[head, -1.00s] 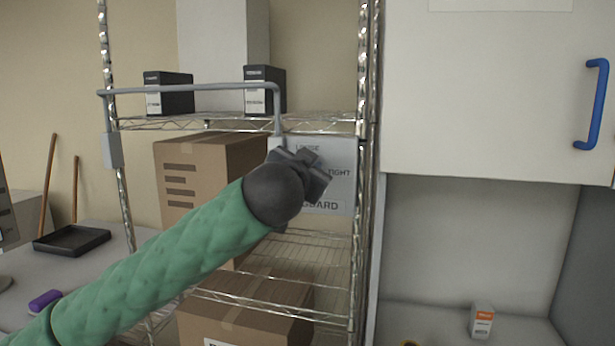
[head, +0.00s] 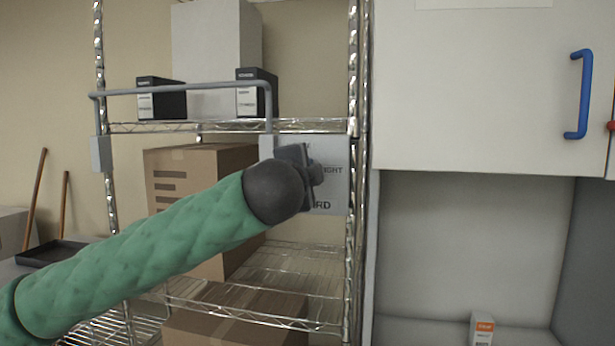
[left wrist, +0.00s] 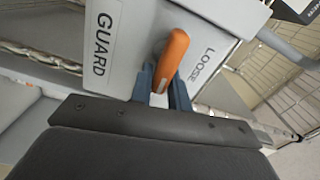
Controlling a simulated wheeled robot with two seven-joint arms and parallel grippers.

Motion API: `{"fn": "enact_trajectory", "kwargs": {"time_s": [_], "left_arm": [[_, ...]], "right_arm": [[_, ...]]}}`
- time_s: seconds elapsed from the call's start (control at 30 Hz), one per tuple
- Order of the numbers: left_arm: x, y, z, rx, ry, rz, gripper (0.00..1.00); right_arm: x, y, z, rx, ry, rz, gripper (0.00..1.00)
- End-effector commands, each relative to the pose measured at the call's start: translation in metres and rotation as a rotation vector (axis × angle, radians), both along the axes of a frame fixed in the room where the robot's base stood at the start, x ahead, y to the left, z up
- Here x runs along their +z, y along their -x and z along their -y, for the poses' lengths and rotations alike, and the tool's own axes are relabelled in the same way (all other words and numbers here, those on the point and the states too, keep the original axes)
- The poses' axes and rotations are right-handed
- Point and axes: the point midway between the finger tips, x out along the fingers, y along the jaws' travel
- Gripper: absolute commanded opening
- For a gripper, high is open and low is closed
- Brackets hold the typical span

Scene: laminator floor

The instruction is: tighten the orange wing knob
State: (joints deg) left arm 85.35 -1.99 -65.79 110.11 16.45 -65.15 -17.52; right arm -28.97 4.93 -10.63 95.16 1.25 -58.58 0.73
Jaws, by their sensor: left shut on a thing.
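The orange wing knob (left wrist: 172,57) sits on a pale plate (left wrist: 120,50) marked GUARD and LOOSE in the left wrist view. My left gripper (left wrist: 163,84) is shut on the knob, with one dark finger on each side of it. In the head view my left gripper (head: 311,172) is in front of the plate (head: 333,192) on the wire rack, where part of TIGHT and GUARD can be read. The gripper hides the knob there. My right gripper is in neither view.
A grey guard bar (head: 180,88) runs across the wire rack, in front of two dark boxes (head: 160,105). Cardboard boxes (head: 165,170) stand on the lower shelves. A white cabinet (head: 470,80) with a blue handle (head: 580,95) is at the right, above a small orange-white box (head: 482,330).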

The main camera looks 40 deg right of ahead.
Motion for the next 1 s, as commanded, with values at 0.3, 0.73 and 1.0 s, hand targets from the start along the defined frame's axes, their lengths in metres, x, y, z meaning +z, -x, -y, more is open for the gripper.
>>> {"fn": "enact_trajectory", "kwargs": {"time_s": [0.3,0.73,1.0], "left_arm": [[-0.007,-0.004,-0.002,0.008,-0.099,0.105,0.00],[-0.006,-0.004,-0.002,0.007,-0.124,0.137,0.00],[-0.005,-0.004,-0.002,0.008,-0.123,0.138,0.30]], "right_arm": [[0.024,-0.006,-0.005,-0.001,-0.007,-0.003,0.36],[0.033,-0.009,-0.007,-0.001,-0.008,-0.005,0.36],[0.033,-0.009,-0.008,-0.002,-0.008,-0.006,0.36]]}}
